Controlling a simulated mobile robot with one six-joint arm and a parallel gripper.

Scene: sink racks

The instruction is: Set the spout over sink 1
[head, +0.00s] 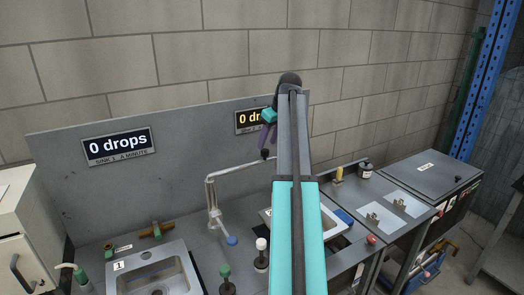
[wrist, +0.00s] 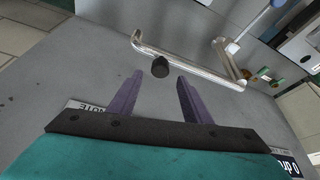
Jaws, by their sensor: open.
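The spout (head: 238,170) is a bent metal pipe on a post between the two sinks. Its free end points right, away from sink 1 (head: 157,274) at the lower left, toward the second sink (head: 328,222). A black knob (head: 264,153) sits near that free end. In the wrist view, the spout (wrist: 190,59) runs across the top and the black knob (wrist: 160,67) shows just beyond my fingertips, in line with the gap between them. My gripper (head: 265,137) has purple fingers, open and empty; they also show in the wrist view (wrist: 158,74).
A lever with a blue knob (head: 231,240) sticks out from the spout's post. Green (head: 225,270) and white-topped (head: 261,244) knobs stand in front. A grey back panel (head: 60,170) carries two "0 drops" displays. My arm hides part of the second sink.

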